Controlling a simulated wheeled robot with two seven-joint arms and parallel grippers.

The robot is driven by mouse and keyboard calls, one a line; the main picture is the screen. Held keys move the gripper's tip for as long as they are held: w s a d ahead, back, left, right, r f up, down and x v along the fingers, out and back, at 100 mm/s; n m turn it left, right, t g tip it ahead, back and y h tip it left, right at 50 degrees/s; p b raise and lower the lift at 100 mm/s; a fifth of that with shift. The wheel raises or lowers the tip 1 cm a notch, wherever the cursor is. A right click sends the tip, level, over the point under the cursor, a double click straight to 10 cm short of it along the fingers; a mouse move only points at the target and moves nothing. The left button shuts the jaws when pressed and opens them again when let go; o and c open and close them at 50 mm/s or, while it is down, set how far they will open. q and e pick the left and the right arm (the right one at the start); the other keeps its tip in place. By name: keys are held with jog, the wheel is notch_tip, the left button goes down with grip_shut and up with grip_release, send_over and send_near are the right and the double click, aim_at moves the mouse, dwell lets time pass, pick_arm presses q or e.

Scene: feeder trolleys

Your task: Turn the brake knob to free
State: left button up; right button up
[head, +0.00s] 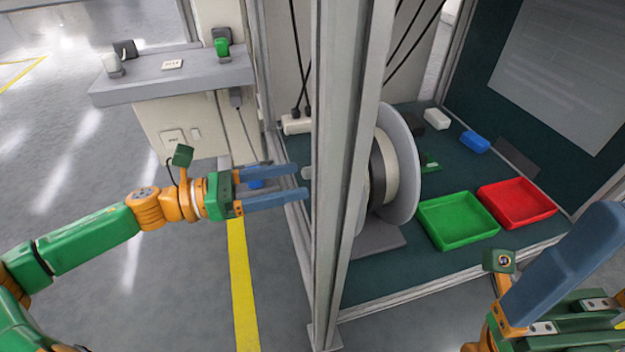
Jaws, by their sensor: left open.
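A large spool (407,165) with pale grey flanges stands upright behind a metal post (345,150). A small light grey knob-like piece (306,173) shows at the post's left edge; I take it for the brake knob, and its setting cannot be read. My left gripper (301,181) is open, its two blue fingers pointing right. Their tips are at this grey piece, one above and one below it in the picture; contact cannot be told. My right gripper (562,268) is at the lower right, away from the spool, with its fingers seen overlapping.
The metal post hides part of the spool. A green tray (457,243) and a red tray (538,221) lie on the dark green surface right of it. A blue block (475,141) and a white block (436,118) lie behind. A grey shelf (150,88) is at the upper left.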

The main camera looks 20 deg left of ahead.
pick_arm(q)
jog(key=shift+x, duration=2.2)
jog(key=shift+a, duration=0.1)
grip_shut()
